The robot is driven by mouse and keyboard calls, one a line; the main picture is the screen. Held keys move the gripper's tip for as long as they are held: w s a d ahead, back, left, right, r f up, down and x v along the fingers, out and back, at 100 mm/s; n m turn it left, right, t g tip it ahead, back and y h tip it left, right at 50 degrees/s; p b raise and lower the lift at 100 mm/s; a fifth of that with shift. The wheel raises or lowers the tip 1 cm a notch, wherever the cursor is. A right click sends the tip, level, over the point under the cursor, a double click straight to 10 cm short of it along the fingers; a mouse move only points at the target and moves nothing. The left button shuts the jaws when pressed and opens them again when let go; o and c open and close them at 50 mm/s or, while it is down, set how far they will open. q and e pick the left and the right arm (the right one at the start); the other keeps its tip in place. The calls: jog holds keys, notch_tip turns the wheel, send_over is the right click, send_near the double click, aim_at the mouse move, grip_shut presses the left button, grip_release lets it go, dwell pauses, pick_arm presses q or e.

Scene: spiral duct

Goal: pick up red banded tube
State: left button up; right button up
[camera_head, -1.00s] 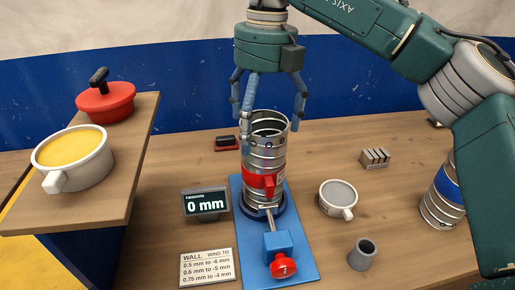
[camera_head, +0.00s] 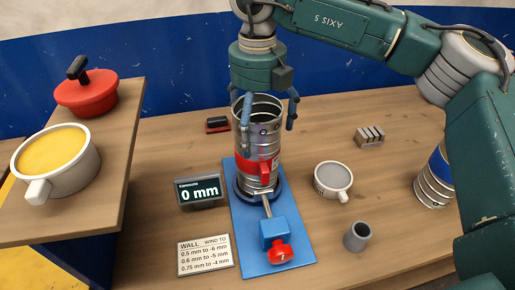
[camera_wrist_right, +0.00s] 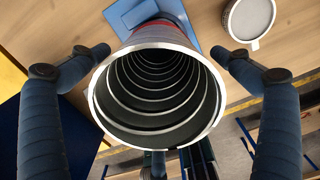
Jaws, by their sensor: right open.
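The red banded tube (camera_head: 258,140) is a silver spiral duct with a red band, standing upright on the blue stand (camera_head: 243,228) in the head view. In the right wrist view its open top rim and ribbed inside (camera_wrist_right: 157,88) face the camera. My right gripper (camera_head: 268,112) is open above it, fingers pointing down. Its fingers show on both sides of the tube's rim, with gaps between them and the tube in the wrist view. In the head view one finger passes in front of the tube's upper left edge. My left gripper is in neither view.
A display reading 0 mm (camera_head: 201,191) and a wall-thickness card (camera_head: 205,256) stand left of the stand. A grey-filled cup (camera_head: 333,178), a small grey cylinder (camera_head: 358,236) and a blue banded tube (camera_head: 436,178) are to the right. A raised shelf (camera_head: 119,150) holds pots.

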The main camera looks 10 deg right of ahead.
jog(key=shift+f, duration=1.05)
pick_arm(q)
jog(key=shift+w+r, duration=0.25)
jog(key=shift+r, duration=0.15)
pick_arm(e)
jog(key=c, duration=1.9)
jog(key=shift+r, duration=0.1)
jog(key=shift+c, duration=0.2)
